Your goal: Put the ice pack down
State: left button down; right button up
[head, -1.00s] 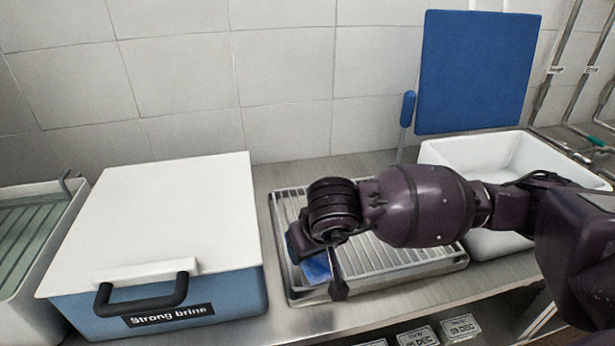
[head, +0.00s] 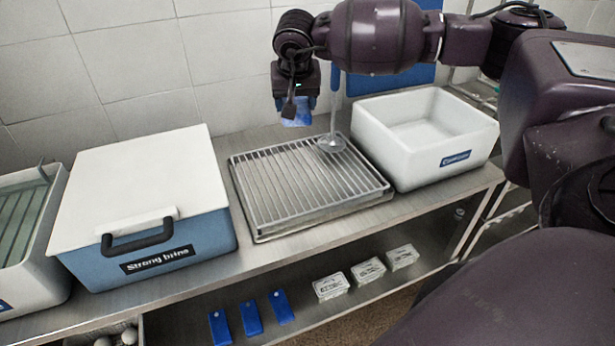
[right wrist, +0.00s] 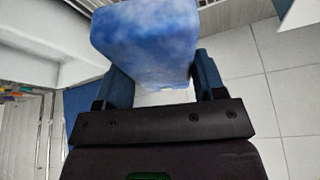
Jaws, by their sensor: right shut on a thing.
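A blue ice pack (head: 296,112) is held in my right gripper (head: 296,104), raised above the counter near the tiled wall. In the right wrist view, the mottled blue ice pack (right wrist: 147,43) sits between the two fingers of the gripper (right wrist: 155,85), which is shut on it. Below is a metal draining rack (head: 300,190), with nothing lying on its slats except a ladle's bowl (head: 331,143) seen at its back edge. I cannot tell whether the ladle touches the rack. My left gripper is not in view.
A blue brine box (head: 150,250) with a white lid stands left of the rack. An open white tub (head: 430,160) stands to the right. An open container (head: 25,275) is at far left. Blue packs (head: 252,318) and labelled white boxes (head: 368,271) are on the lower shelf.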

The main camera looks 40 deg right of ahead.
aim_at(299, 181)
jog(key=shift+s+d+f, duration=0.15)
jog(key=shift+d+f, duration=0.1)
jog(key=shift+f, duration=0.15)
jog(key=shift+s+a+f+m, duration=0.1)
jog(key=shift+a+f+m, duration=0.1)
jog(key=shift+f+m, duration=0.25)
jog(key=shift+h, duration=0.3)
notch_tip(299, 181, down, 19)
jog(key=shift+f, duration=0.2)
jog(key=shift+f, duration=0.15)
jog(key=o, duration=1.1)
jog(key=shift+r, duration=0.6)
jog(key=v, duration=1.1)
jog(key=shift+r, duration=0.1)
